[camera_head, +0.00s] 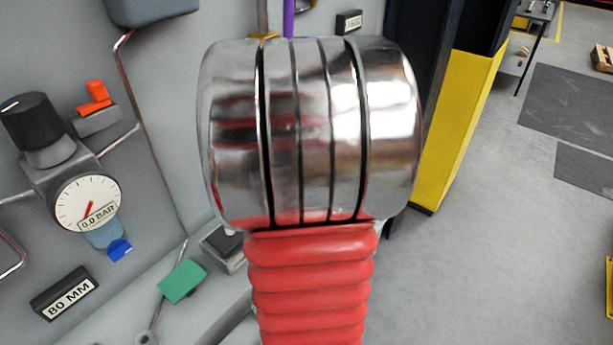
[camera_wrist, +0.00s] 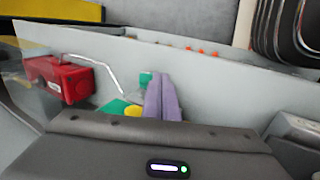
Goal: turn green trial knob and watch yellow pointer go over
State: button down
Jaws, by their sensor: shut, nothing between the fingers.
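My gripper (camera_wrist: 160,82) shows in the wrist view as two purple fingers pressed together, with nothing between them. A green piece (camera_wrist: 113,107) lies just left of the fingers, with a small yellow piece (camera_wrist: 133,110) between it and them. Another small green piece (camera_wrist: 145,79) shows at the left of the fingertips. I cannot tell which green piece is the trial knob, or whether the yellow piece is the pointer. The fingers partly cover this area, and contact cannot be told. In the head view a flat green piece (camera_head: 182,281) is at the lower left.
In the head view, a gauge (camera_head: 87,203) reading near zero, a black knob (camera_head: 33,121) and an orange lever (camera_head: 97,92) are on the left panel. A yellow-and-black post (camera_head: 462,125) stands at right, beside open floor. A red box (camera_wrist: 60,80) shows in the wrist view.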

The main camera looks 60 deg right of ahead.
jog(key=shift+f, duration=0.1)
jog(key=shift+a, duration=0.15)
dwell(0.3)
jog(key=shift+a+f, duration=0.3)
jog(key=shift+f, duration=0.25)
dwell(0.5)
jog(key=shift+w+a+f, duration=0.1)
jog(key=shift+a+f, duration=0.05)
jog(key=shift+f, duration=0.3)
jog(key=shift+a, duration=0.1)
dwell(0.5)
jog(key=w+a+r, duration=0.1)
jog(key=a+r, duration=0.7)
jog(key=a, duration=0.3)
jog(key=shift+w+r, duration=0.25)
jog(key=shift+w, duration=0.15)
